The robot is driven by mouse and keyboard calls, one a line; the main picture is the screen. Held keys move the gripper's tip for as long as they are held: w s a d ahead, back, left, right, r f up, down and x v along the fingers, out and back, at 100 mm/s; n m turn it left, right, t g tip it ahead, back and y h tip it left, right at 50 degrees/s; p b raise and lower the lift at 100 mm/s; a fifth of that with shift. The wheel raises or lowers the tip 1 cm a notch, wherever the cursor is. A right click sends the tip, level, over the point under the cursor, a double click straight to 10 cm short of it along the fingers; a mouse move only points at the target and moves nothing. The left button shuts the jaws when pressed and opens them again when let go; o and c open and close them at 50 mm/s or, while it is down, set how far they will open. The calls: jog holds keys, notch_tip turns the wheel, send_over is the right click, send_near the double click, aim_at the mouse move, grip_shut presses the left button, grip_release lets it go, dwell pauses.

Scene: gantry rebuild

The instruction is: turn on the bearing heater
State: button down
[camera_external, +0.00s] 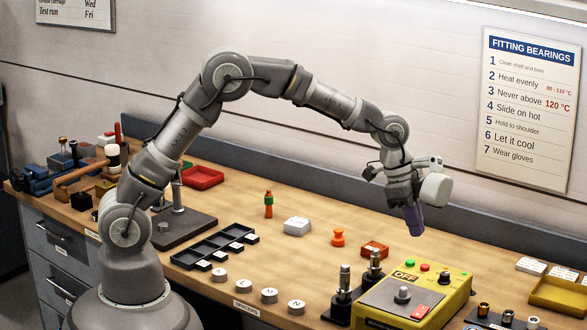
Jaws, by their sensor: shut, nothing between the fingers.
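The yellow box (455,303) at the front right looks like the bearing heater. My gripper (415,230) points down with purple fingers shut and empty. It hangs in the air above and behind the box, apart from it.
Two dark stands with metal posts (345,283) are left of the box. An orange block (375,250), an orange knob-shaped piece (338,237) and a white block (297,226) lie behind. A yellow tray (560,290) is at the right. Bare wood lies around the middle.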

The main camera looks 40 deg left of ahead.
jog(key=shift+s+d+f+m+g, duration=0.2)
jog(key=shift+s+d+f, duration=0.15)
jog(key=shift+s+f, duration=0.2)
jog(key=shift+s+d+f+m+g, duration=0.1)
jog(key=shift+s+d+f+m, duration=0.15)
jog(key=shift+s+f, duration=0.25)
jog(key=b, duration=0.2)
send_over(424, 307)
jog(key=f, duration=1.2)
jog(key=shift+s+a, duration=0.2)
jog(key=shift+a, duration=0.1)
jog(key=shift+w+f+b, duration=0.1)
jog(key=shift+f+b, duration=0.2)
jog(key=shift+f, duration=0.45)
jog(key=shift+w+f+g+p, duration=0.2)
jog(key=shift+f+g+p, duration=0.2)
jog(key=shift+g, duration=0.2)
jog(key=shift+w, duration=0.1)
